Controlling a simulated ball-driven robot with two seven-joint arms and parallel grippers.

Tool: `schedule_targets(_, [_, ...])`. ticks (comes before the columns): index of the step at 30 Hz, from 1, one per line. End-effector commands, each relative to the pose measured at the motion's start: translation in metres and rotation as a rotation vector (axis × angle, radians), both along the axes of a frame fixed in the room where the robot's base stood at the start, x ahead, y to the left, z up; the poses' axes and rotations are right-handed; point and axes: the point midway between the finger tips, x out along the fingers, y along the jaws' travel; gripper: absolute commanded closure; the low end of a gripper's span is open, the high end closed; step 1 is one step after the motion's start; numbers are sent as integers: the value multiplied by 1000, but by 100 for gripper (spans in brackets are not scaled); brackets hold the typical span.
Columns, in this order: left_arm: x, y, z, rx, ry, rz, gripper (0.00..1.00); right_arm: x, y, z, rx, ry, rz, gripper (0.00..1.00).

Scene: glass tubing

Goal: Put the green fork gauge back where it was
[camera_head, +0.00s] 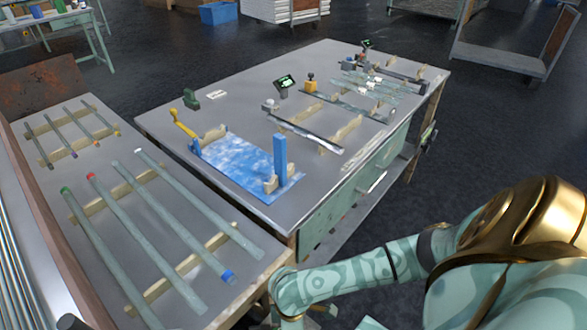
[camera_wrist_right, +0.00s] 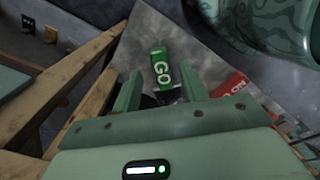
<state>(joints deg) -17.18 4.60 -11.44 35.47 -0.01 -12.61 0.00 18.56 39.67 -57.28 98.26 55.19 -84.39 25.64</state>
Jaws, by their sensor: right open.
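The green fork gauge, a green block marked GO (camera_wrist_right: 161,68), shows in the right wrist view on a grey surface, with a dark part at its lower end. My right gripper (camera_wrist_right: 160,88) is open, with one finger on each side of the gauge's lower end. I cannot tell whether either finger touches it. In the head view my right arm reaches down past the near table edge, and its gripper is mostly hidden there. My left gripper is not in view.
A red block with white letters (camera_wrist_right: 232,84) lies right of the green gauge. Wooden bars (camera_wrist_right: 75,67) stand close on the left. In the head view, glass tubes (camera_head: 131,238) lie on wooden rests at left, and a workbench (camera_head: 235,85) carries fixtures.

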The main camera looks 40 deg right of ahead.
Motion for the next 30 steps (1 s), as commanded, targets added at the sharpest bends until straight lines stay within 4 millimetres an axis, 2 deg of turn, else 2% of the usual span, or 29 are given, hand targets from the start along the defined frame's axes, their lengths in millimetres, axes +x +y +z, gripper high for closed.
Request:
schedule_targets(1, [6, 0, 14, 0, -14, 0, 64, 2, 0, 22, 0, -9, 1, 57])
schedule_targets(3, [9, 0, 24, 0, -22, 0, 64, 2, 0, 40, 1, -8, 2, 57])
schedule_targets(6, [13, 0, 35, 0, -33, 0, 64, 2, 0, 61, 1, -7, 0, 57])
schedule_targets(10, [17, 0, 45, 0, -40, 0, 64, 1, 0, 80, 0, -5, 0, 57])
schedule_targets(15, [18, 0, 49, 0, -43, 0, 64, 1, 0, 89, 1, -2, 0, 57])
schedule_targets(30, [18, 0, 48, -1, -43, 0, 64, 1, 0, 86, 2, -1, -4, 57])
